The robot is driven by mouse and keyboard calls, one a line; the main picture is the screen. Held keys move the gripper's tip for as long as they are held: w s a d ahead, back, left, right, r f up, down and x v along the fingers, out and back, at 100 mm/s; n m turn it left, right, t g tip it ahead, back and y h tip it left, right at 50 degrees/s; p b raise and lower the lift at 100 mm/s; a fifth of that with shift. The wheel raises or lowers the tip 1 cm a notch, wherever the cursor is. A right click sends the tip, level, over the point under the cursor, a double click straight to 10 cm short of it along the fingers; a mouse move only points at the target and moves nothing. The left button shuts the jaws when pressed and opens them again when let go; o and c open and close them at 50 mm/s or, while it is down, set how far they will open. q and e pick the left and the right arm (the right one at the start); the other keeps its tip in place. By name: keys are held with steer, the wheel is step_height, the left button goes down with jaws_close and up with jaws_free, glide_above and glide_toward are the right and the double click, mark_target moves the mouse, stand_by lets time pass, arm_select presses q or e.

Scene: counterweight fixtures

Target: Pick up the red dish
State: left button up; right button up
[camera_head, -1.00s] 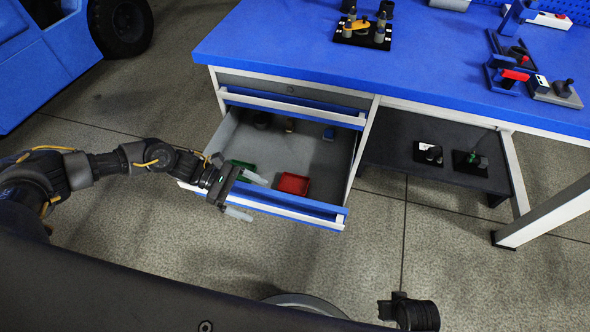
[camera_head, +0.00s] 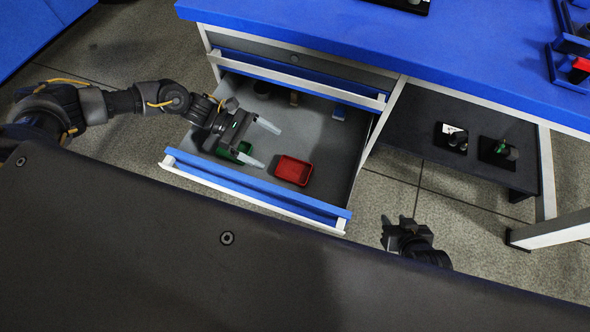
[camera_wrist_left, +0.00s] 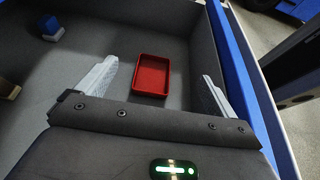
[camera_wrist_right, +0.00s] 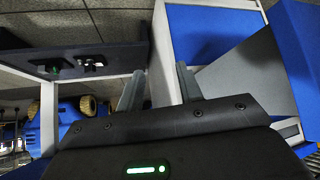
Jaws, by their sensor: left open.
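The red dish (camera_head: 293,170) is a small rectangular tray lying in the open drawer (camera_head: 330,209), near its front. In the left wrist view the red dish (camera_wrist_left: 151,75) shows beyond and between my fingertips. My left gripper (camera_head: 259,144) is open and empty, over the drawer to the left of the dish and apart from it. Its fingers also show in the left wrist view (camera_wrist_left: 155,85). My right gripper (camera_head: 388,232) is off to the right of the drawer, low over the floor. In the right wrist view its two fingers (camera_wrist_right: 157,85) stand apart with nothing between them.
A green dish (camera_head: 236,152) lies partly hidden beside my left gripper. The blue workbench (camera_head: 400,60) stands behind; a dark shelf (camera_head: 420,145) is at right.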

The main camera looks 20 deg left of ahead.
arm_select(q)
step_height(320, 180, down, 4)
steer(key=b, duration=0.3)
steer(key=shift+f, duration=0.1)
steer(key=shift+f+b, duration=0.5)
steer(key=shift+b, duration=0.05)
glide_toward(308, 176)
steer(key=shift+w+d+f, duration=0.1)
steer(key=shift+d+f, duration=0.05)
steer(key=shift+f, duration=0.2)
steer(key=shift+w+d+f, duration=0.1)
steer(key=shift+d+f, duration=0.05)
steer(key=shift+f, duration=0.25)
steer(key=shift+x, duration=2.7)
steer(key=c, duration=1.2)
arm_select(e)
steer(key=w+a+r+t+y, duration=0.1)
steer(key=a+r+t, duration=0.1)
steer(key=r, duration=0.4)
steer(key=w+a+r+n+t+y, duration=0.1)
steer(key=a+r+t+y, duration=0.1)
steer(key=r, duration=0.4)
steer(key=shift+a+t, duration=0.15)
steer(key=shift+t, duration=0.35)
